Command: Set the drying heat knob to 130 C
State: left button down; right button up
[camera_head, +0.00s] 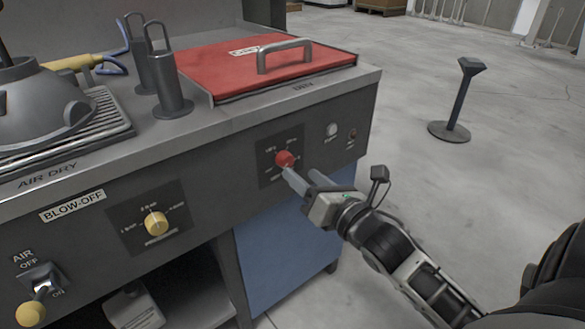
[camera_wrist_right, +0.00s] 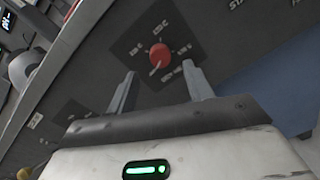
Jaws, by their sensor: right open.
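The drying heat knob is a red round knob (camera_head: 285,159) on a dark dial plate on the front panel, below the red lid. It also shows in the right wrist view (camera_wrist_right: 160,55), with small temperature marks around it that are too blurred to read surely. A pale pointer line on it points to the lower left in that view. My right gripper (camera_head: 301,175) is open in front of the knob. In the wrist view its fingers (camera_wrist_right: 161,88) stand on either side below the knob, apart from it. My left gripper is not in view.
A yellow knob (camera_head: 156,223) sits on the blow-off dial to the left, and an air lever (camera_head: 33,310) is at lower left. A white button (camera_head: 331,130) is right of the red knob. The red lid (camera_head: 250,65) is above. A post stand (camera_head: 460,100) is on the open floor.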

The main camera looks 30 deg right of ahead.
aim_at(288, 163)
jog(key=w, duration=0.5)
jog(key=shift+b, duration=0.3)
jog(key=shift+s, duration=0.1)
jog(key=c, duration=1)
